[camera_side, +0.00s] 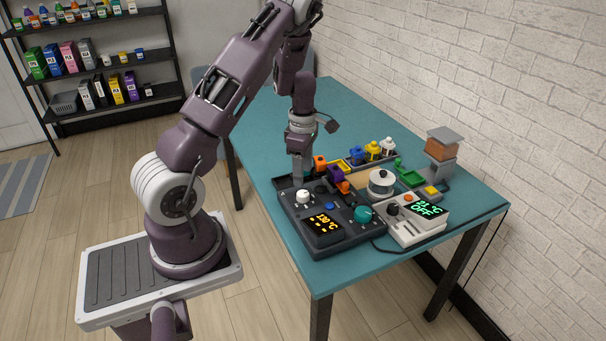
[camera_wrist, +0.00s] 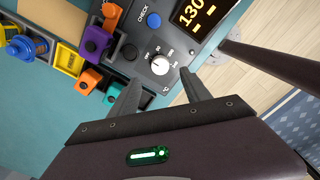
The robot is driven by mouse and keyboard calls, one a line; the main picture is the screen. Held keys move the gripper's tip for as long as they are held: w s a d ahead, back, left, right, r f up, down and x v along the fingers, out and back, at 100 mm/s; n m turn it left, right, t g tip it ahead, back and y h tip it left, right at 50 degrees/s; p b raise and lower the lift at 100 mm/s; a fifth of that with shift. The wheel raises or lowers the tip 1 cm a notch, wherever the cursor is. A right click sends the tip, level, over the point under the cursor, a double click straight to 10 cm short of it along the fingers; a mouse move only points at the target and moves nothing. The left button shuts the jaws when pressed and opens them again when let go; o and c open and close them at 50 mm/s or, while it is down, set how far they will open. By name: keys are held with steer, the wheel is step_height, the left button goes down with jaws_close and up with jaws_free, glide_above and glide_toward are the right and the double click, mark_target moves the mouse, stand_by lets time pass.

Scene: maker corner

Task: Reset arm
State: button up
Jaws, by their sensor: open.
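My gripper (camera_side: 300,178) hangs pointing down over the back left part of a dark control box (camera_side: 318,241) on the teal table. It is open and empty. In the wrist view its two fingers (camera_wrist: 160,92) stand apart on either side of a white dial knob (camera_wrist: 159,65) on the box. The knob (camera_side: 303,196) also shows in the side view just below the fingertips. I cannot tell whether the fingers touch it. The box display (camera_side: 325,222) reads 130 °C in orange.
A light grey unit (camera_side: 417,226) with a green "Off" display stands to the right. The table's far left part (camera_side: 290,110) is clear.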

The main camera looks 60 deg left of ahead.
steer(key=d+r+m+t+h, duration=0.25)
steer(key=d+r+m, duration=0.95)
steer(key=d+r, duration=0.6)
steer(key=s+d+r+m+t+y, duration=0.1)
steer(key=s+d+r+m, duration=0.2)
steer(key=s+m, duration=0.4)
steer(key=s+d+r+m+t+y, duration=0.1)
steer(key=s+d+r+m, duration=0.3)
steer(key=s+m, duration=0.4)
steer(key=shift+s+d+r+t, duration=0.3)
steer(key=shift+s+d+t, duration=0.25)
steer(key=shift+s+d, duration=0.35)
